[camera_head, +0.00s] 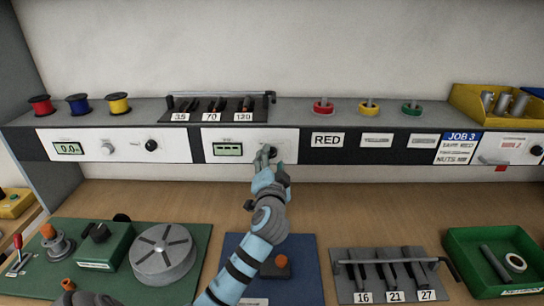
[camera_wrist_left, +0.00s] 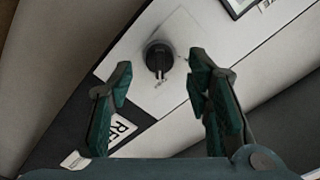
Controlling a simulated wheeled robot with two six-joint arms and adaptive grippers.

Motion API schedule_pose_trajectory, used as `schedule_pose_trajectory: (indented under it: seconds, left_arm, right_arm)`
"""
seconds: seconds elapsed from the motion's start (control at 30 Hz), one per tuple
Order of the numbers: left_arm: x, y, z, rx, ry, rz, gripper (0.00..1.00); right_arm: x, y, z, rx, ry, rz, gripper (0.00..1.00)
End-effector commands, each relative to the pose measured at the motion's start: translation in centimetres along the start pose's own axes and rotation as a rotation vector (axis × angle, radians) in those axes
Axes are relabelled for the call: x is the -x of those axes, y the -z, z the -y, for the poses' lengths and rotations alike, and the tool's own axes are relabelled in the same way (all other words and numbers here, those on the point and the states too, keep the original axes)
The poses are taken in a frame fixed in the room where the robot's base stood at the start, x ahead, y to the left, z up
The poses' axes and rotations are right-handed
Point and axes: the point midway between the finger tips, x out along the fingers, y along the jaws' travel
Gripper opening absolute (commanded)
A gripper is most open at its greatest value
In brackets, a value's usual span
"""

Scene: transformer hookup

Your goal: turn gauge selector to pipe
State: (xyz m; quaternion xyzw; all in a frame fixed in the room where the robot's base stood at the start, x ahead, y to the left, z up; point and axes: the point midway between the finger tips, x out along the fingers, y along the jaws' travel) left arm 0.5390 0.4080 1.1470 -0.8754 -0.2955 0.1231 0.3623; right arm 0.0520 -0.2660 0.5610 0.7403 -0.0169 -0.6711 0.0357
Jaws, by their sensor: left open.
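A black selector knob (camera_wrist_left: 158,57) sits on the white panel in the left wrist view, with a small pointer at its lower edge. Its setting labels are not readable. In the head view the knob is mostly hidden behind my left gripper (camera_head: 266,158), at the middle white panel (camera_head: 238,135) with a green display (camera_head: 228,149). In the left wrist view my left gripper (camera_wrist_left: 159,78) is open, its two green fingers apart with the knob seen between them. They hold nothing, and I cannot tell whether they touch the knob. My right gripper is not in view.
A panel to the left has a display (camera_head: 69,148) and a black knob (camera_head: 151,145). A rack of numbered tools (camera_head: 216,95) stands above. Below are a green board (camera_head: 205,232), a blue mat (camera_head: 305,252), another tool rack (camera_head: 390,260) and a green tray (camera_head: 463,240).

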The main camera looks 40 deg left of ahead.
Motion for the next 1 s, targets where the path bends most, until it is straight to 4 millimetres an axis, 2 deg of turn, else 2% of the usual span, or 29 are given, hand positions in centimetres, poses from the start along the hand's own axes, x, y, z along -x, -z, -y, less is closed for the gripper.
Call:
schedule_pose_trajectory:
  seconds: [0.1,0.2,0.43,0.47,0.73,1.0]
  left_arm:
    - [-1.8,0.0,-0.1,-0.001,-0.001,0.0,0.45]
    - [-2.5,0.0,-0.1,0.001,-0.001,-0.001,0.45]
    - [-2.6,0.0,-0.1,0.001,-0.002,-0.001,0.45]
    - [-2.6,0.0,-0.1,0.001,-0.002,-0.001,0.43]
    - [-2.6,0.0,-0.1,0.001,-0.002,-0.001,0.0]
    - [-2.6,-0.1,-0.1,0.017,-0.002,-0.001,0.0]
  right_arm:
    - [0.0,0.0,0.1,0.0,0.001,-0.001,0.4]
    - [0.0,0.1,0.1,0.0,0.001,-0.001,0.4]
    - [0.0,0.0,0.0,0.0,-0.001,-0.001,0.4]
    - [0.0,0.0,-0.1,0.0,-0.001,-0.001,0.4]
    - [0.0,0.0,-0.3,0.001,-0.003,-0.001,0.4]
    - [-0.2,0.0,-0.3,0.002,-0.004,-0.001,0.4]
